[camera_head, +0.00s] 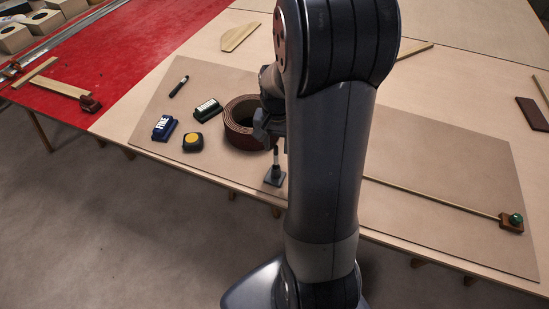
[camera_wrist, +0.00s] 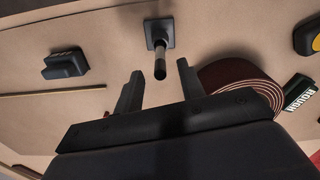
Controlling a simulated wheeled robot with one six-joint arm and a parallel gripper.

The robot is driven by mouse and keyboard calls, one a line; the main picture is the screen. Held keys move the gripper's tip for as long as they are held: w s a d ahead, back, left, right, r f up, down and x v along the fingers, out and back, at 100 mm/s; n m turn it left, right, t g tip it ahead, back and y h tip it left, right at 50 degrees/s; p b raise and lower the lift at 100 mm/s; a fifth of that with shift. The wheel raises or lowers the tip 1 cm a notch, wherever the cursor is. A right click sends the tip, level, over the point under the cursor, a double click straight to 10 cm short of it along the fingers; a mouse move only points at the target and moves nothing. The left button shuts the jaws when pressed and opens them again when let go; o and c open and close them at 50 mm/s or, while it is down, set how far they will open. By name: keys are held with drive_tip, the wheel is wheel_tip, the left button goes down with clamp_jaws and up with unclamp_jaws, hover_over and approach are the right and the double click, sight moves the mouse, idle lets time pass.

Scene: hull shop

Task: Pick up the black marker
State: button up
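The black marker (camera_head: 179,86) lies on the thin board at the left, in the head view. It is slim and dark with a small light band. I do not see it in the wrist view. My gripper (camera_head: 270,135) is well to its right, beside a brown roll. It is open in the wrist view (camera_wrist: 159,88), with nothing held between its fingers. A dark upright post on a square base (camera_wrist: 160,35) stands just ahead of the fingers, its tip near the gap; it also shows in the head view (camera_head: 275,177).
Another dark block (camera_wrist: 65,65) and a thin rod (camera_head: 430,198) lie beyond my arm.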

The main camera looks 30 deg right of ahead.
sight(276, 159)
drive_tip(key=shift+s+a+f, duration=0.1)
drive_tip(key=shift+f, duration=1.45)
drive_tip(key=shift+a+f, duration=0.1)
drive_tip(key=shift+f, duration=1.4)
clamp_jaws()
